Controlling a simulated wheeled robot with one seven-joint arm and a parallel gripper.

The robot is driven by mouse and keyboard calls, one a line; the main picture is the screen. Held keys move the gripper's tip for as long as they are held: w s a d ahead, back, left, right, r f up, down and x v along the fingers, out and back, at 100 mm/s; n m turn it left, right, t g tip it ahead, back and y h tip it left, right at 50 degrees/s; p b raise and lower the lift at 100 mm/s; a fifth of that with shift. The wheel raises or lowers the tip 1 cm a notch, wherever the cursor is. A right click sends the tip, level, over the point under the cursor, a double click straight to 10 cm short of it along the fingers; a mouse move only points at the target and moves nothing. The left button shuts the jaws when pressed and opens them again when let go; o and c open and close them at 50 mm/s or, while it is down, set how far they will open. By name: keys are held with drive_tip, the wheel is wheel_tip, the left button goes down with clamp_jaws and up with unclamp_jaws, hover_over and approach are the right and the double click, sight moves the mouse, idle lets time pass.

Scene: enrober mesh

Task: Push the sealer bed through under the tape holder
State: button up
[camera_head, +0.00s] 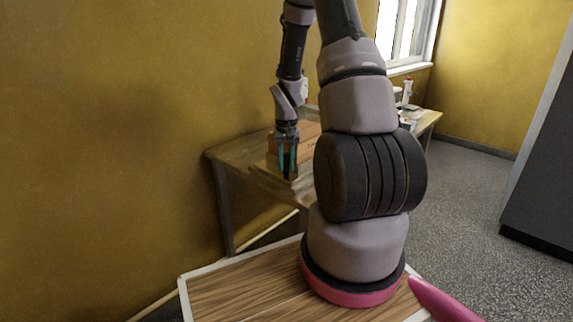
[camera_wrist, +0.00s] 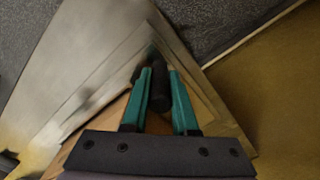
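A flat wooden bed (camera_head: 268,178), likely the sealer bed, lies on the table at its near left end. An orange-brown carton (camera_head: 308,132) stands on it, partly hidden by my arm. My gripper (camera_head: 288,172) points down at the near side of the carton. In the wrist view a dark upright post (camera_wrist: 160,88), like a handle, fills the gap between the teal fingers of my gripper (camera_wrist: 161,75), which appear closed on it. I cannot make out the tape holder; my arm hides the middle of the table.
The wooden table (camera_head: 228,154) stands along the yellow wall (camera_head: 130,110). A whitish device (camera_head: 406,93) shows at its far end, beyond my arm. A dark cabinet (camera_head: 545,190) stands at the right. The grey floor (camera_head: 465,215) between is clear.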

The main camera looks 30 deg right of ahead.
clamp_jaws()
idle(1.1)
